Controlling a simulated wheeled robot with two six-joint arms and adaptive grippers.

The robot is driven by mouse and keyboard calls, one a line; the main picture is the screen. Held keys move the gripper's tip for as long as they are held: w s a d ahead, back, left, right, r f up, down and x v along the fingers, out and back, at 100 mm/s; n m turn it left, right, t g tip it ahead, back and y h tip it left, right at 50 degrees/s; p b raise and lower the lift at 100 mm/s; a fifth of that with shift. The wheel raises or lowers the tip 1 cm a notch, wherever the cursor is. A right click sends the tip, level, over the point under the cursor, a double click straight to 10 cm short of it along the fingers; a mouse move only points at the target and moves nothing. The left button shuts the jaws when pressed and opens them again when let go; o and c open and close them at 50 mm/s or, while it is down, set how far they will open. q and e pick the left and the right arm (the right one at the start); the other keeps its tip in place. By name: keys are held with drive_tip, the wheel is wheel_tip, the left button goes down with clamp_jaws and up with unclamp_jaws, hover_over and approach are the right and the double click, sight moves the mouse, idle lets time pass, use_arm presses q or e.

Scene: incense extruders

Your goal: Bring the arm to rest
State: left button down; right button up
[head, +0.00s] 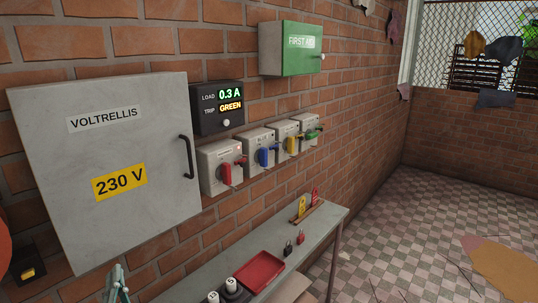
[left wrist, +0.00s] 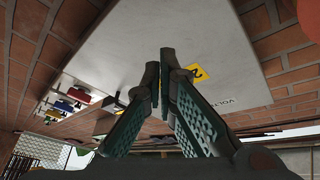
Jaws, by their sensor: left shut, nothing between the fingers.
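My left gripper (head: 117,279) shows at the bottom edge of the head view, below the grey VOLTRELLIS cabinet (head: 110,150). In the left wrist view its teal, dark-tipped fingers (left wrist: 163,85) come together at the tips with nothing between them. Behind them the cabinet (left wrist: 150,40) appears upside down with its yellow label. The gripper looks apart from the cabinet, though the exact gap is hard to tell. My right gripper is not in view.
Several coloured rotary switches (head: 228,170) line the brick wall beneath a black display (head: 217,108). A green first aid box (head: 296,48) hangs above. The narrow bench (head: 214,261) carries a red tray (head: 260,271), small padlocks (head: 288,248) and tags (head: 302,206). Open tiled floor (head: 400,220) lies right.

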use_arm(q)
drive_tip(key=s+a+f+n+g+h, duration=0.1)
drive_tip(key=s+f+n+g+h, duration=0.25)
drive_tip(key=s+f+g, duration=0.9)
drive_tip(key=s+d+f+m+g+h, duration=0.1)
drive_tip(key=s+d+f+h, duration=0.2)
drive_tip(key=s+d+f, duration=0.3)
drive_tip(key=s+d+f+m+g+h, duration=0.1)
drive_tip(key=s+d+f+h, duration=0.25)
drive_tip(key=s, duration=0.45)
wheel_tip(320, 180, down, 23)
drive_tip(key=s+a+g+b, duration=0.1)
drive_tip(key=s+b, duration=0.1)
drive_tip(key=b, duration=0.1)
drive_tip(key=s+f+g+b, duration=0.1)
drive_tip(key=s+f+b, duration=0.1)
drive_tip(key=s+f, duration=1.2)
drive_tip(key=shift+s+a+f+n+b, duration=0.15)
drive_tip(key=shift+a+f+n+b, duration=0.25)
drive_tip(key=shift+f, duration=0.35)
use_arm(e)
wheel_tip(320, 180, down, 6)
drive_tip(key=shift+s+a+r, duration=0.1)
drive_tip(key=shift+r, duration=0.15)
use_arm(q)
drive_tip(key=c, duration=2.4)
unclamp_jaws()
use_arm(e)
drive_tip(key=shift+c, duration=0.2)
